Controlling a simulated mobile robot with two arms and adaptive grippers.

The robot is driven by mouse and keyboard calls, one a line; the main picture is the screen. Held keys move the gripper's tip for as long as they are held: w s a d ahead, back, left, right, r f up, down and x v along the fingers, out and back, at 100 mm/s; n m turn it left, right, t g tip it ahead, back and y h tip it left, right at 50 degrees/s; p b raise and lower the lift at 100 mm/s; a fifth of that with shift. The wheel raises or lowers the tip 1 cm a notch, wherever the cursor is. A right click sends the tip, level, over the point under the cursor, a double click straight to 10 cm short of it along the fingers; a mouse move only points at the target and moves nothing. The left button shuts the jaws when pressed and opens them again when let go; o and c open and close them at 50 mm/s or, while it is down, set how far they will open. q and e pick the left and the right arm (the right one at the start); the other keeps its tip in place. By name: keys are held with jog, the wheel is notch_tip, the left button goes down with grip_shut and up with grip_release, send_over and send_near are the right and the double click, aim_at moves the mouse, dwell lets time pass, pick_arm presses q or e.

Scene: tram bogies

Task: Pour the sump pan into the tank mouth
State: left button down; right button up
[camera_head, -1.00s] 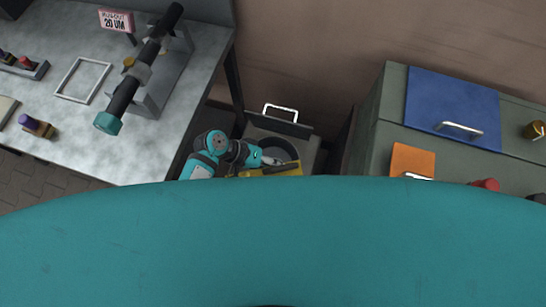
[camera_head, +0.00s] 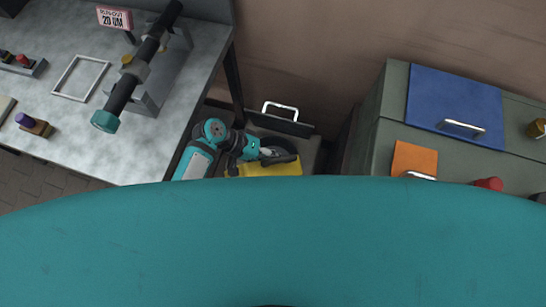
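The sump pan (camera_head: 265,170) is the yellow thing low in the middle, with a broad yellow side showing and its lower part cut off by my own teal body. My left gripper (camera_head: 280,157) is at its upper edge and seems shut on it. The grey tank (camera_head: 311,146) stands behind the pan. Its dark round mouth (camera_head: 286,145) is partly covered by the gripper, and the pan is in front of and over its near side. I cannot see any liquid or the pan's inside clearly. My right gripper is not in view.
A dark flap with a chrome handle (camera_head: 281,108) stands at the tank's back. A grey workbench (camera_head: 120,165) with a shaft on a stand (camera_head: 132,85) is at left. A green cabinet (camera_head: 376,140) with a blue panel (camera_head: 455,105) is close at right.

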pick_arm(q)
jog(key=shift+w+a+f+g+b, duration=0.1)
jog(key=shift+w+g+b, duration=0.1)
jog(key=shift+w+b, duration=0.25)
jog(key=shift+w+a+f+g+b, duration=0.1)
jog(key=shift+w+g+b, duration=0.15)
jog(key=shift+w, duration=0.4)
jog(key=shift+w+n, duration=0.25)
jog(key=shift+n, duration=0.05)
jog(key=shift+w+a+r+n+g+h+b, duration=0.15)
jog(key=shift+w+g+b, duration=0.15)
jog(key=shift+w+b, duration=0.25)
jog(key=shift+w+a+n+g+h+b, duration=0.15)
jog(key=shift+w+g+b, duration=0.15)
jog(key=shift+w, duration=0.35)
